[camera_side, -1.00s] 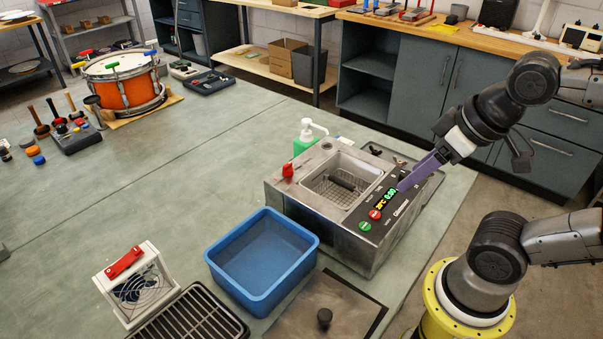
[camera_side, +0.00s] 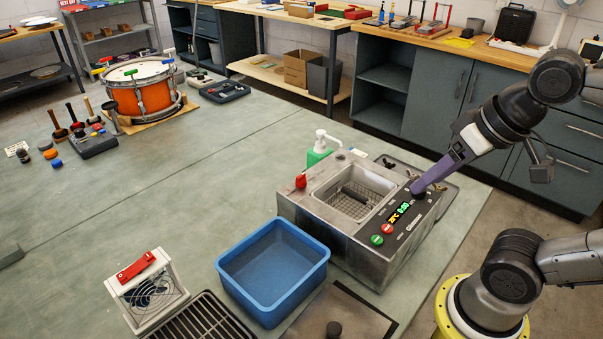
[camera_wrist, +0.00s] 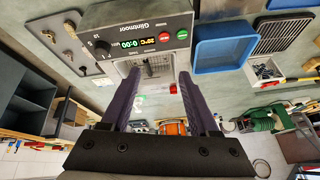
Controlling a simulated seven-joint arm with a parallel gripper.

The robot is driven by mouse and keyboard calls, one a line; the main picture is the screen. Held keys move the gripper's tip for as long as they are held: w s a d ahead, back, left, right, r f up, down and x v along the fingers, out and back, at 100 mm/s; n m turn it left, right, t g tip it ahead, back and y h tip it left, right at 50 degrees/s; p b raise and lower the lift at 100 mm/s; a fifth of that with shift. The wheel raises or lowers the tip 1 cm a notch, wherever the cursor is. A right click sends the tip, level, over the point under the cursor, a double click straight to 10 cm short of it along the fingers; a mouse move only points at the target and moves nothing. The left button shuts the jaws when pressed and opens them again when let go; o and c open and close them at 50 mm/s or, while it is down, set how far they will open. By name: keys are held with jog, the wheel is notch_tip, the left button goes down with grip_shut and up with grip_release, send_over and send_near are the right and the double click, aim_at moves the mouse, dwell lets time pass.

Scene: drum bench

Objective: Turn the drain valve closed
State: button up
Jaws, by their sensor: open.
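A metal cleaner tank (camera_side: 330,225) stands on the bench, its basket (camera_side: 348,195) inside. A red handle (camera_side: 301,181) stands on the rim at its left corner and looks like the drain valve; its exact setting cannot be told. A small red spot, probably the same handle, shows between the fingers in the wrist view (camera_wrist: 173,88). My gripper (camera_side: 421,190) has purple fingers and is at the control panel's far end in the side view, across the tank from the handle. In the wrist view my gripper (camera_wrist: 157,76) is open and empty. Whether the fingertips touch the panel is unclear.
The panel has a lit display (camera_side: 400,212), a red button (camera_side: 387,229) and a green button (camera_side: 377,240). A green pump bottle (camera_side: 319,150) stands behind the tank. A blue tub (camera_side: 272,262) is beside it in front.

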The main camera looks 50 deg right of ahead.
jog(key=w+r+m, duration=0.4)
jog(key=w+r, duration=0.2)
jog(key=m+g, duration=0.4)
jog(key=g, duration=0.1)
send_over(302, 175)
notch_tip(302, 175, down, 4)
notch_tip(302, 175, down, 14)
jog(key=shift+a, duration=0.1)
jog(key=shift+c, duration=0.2)
grip_shut()
